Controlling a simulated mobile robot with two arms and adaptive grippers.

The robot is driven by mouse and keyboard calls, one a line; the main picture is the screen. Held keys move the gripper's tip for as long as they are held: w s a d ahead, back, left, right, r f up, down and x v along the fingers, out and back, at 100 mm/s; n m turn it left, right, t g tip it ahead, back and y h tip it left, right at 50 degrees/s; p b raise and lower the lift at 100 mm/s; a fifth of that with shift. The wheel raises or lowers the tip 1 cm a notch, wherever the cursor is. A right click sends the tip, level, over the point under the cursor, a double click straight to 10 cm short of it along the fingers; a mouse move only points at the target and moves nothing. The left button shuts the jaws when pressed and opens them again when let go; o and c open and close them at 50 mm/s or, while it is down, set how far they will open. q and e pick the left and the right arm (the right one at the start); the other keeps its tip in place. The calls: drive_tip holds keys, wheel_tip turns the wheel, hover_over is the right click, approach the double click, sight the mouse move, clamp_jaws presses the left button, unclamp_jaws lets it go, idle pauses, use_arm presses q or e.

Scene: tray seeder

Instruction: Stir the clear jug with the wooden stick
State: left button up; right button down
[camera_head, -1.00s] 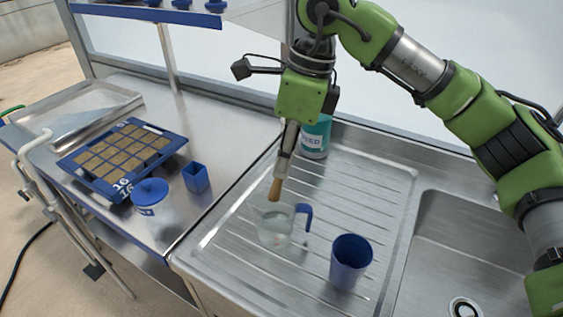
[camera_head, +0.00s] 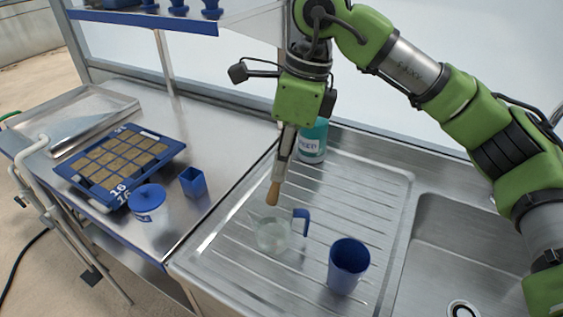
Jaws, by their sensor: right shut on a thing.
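The clear jug (camera_head: 271,236) with a blue handle stands upright on the ribbed drainboard, with what looks like clear liquid in it. My right gripper (camera_head: 284,157) points down above and behind the jug and is shut on the wooden stick (camera_head: 273,192). The stick hangs nearly upright, with its rounded lower end just over the jug's rim. The stick's upper part is hidden in the fingers. My left gripper is not in view.
A blue cup (camera_head: 347,266) stands right of the jug. A teal bottle (camera_head: 313,141) is behind the gripper. The sink basin (camera_head: 470,240) is at right. At left are a seed tray (camera_head: 120,165), a blue-lidded pot (camera_head: 149,203) and a small square blue cup (camera_head: 193,182).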

drive_tip(key=shift+r+p, duration=1.6)
drive_tip(key=shift+r, duration=0.9)
